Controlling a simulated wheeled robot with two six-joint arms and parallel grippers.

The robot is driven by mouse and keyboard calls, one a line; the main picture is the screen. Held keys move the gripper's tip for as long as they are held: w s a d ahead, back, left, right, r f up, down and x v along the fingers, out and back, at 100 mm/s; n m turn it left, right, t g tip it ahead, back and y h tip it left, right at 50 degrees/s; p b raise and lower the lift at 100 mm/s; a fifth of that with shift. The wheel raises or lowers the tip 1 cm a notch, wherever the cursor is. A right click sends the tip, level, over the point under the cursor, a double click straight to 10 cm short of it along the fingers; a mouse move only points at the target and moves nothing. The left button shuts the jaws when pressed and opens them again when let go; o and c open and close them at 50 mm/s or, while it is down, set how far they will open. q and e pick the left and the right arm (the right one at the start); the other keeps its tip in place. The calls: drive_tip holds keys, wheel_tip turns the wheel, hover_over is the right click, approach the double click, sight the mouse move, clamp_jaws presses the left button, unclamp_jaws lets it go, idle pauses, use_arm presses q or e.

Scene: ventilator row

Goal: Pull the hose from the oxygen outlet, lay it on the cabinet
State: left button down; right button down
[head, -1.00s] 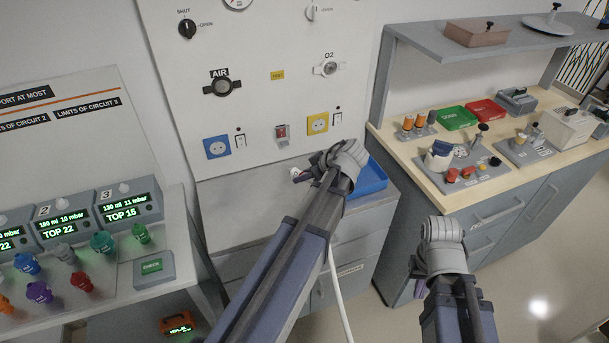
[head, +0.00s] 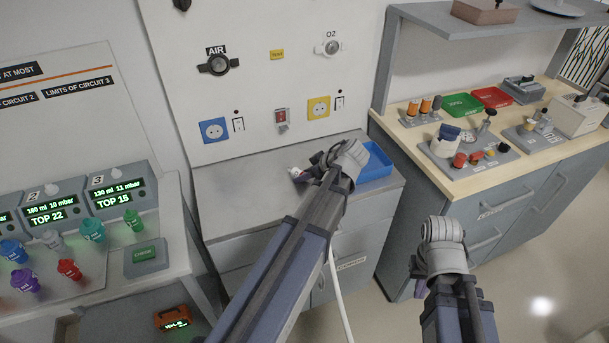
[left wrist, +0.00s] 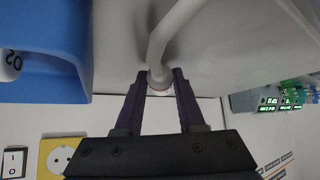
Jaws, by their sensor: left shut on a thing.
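My left gripper (head: 301,176) is over the grey cabinet top (head: 235,195), just left of the blue tray. It is shut on the white hose (left wrist: 168,45) near its end, and the wrist view shows one purple finger on each side of it. In the head view the hose (head: 338,295) hangs down in front of the cabinet. I cannot tell whether the hose end touches the cabinet top. The oxygen outlet (head: 331,48), marked O2, is on the wall panel with nothing plugged in. My right gripper (head: 421,287) is low at the right, its fingers mostly hidden.
The blue tray (head: 376,164) stands on the cabinet's right part; it also shows in the wrist view (left wrist: 60,70). The cabinet top left of my gripper is clear. Ventilators (head: 115,198) stand at the left, and a wooden counter (head: 405,142) with several items at the right.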

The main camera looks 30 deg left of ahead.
use_arm(q)
drive_tip(key=shift+c, duration=2.2)
unclamp_jaws()
drive_tip(key=p+v, duration=0.5)
drive_tip(key=v, duration=0.1)
drive_tip(key=shift+d+r, duration=0.1)
drive_tip(key=shift+r, duration=0.2)
drive_tip(key=shift+s+d+r+p, duration=0.1)
drive_tip(key=shift+d+r+p, duration=0.3)
drive_tip(key=shift+d, duration=0.15)
wheel_tip(320, 180, up, 8)
drive_tip(key=p, duration=0.8)
